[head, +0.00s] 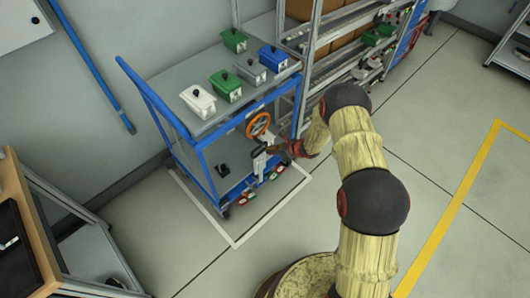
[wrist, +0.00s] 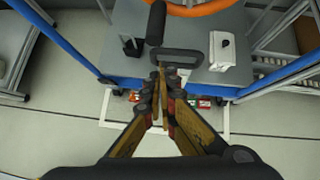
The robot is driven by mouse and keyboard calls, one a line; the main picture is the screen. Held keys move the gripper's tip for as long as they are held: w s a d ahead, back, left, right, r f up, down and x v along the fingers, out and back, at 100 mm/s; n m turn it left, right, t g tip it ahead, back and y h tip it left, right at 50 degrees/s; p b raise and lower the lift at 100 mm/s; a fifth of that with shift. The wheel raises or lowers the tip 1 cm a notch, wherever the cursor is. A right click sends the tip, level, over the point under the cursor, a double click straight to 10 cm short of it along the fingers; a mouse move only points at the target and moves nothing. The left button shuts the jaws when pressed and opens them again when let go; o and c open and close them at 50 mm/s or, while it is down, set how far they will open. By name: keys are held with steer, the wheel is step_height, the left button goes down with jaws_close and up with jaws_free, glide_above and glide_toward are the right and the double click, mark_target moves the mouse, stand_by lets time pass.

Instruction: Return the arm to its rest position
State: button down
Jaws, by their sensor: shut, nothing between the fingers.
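My arm rises from the lower right of the head view, and its gripper (head: 272,150) is in front of the blue cart (head: 204,150), at the height between its two shelves. In the wrist view my gripper (wrist: 166,78) has its fingers drawn together at the tips, with nothing held. The tips appear close to a grey bracket-like part (wrist: 178,59); I cannot tell whether they touch it. An orange ring (head: 258,124) is on the cart just above the gripper, and it also shows at the top of the wrist view (wrist: 200,10).
The cart's top carries several lidded boxes, including a white box (head: 198,101) and a blue box (head: 273,58). A rack (head: 317,62) stands right of the cart. A wooden-edged bench (head: 30,225) is at left. The floor (head: 440,150) right of my arm is clear.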

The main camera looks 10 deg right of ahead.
steer(key=v, duration=0.2)
steer(key=shift+r+p, duration=0.3)
steer(key=shift+r, duration=0.2)
steer(key=s+a+n+g+y, duration=0.1)
steer(key=s+a+n+g, duration=0.2)
steer(key=s, duration=0.4)
steer(key=s+a+r+n+g, duration=0.2)
steer(key=s+r+n+g, duration=0.1)
steer(key=s+r+n, duration=0.7)
steer(key=s+d+r+n+t+h, duration=0.1)
steer(key=s+d+r+n+h, duration=0.1)
steer(key=s+r, duration=0.5)
steer(key=s+d+r+n+t+h, duration=0.2)
steer(key=s+d+r+n, duration=0.3)
steer(key=r, duration=1.4)
steer(key=s+d+r+n+t+h, duration=0.2)
steer(key=s+d+r+n+h, duration=0.1)
steer(key=s+r+n, duration=0.4)
steer(key=v, duration=0.7)
steer(key=shift+s+d+f, duration=0.2)
steer(key=shift+d, duration=0.1)
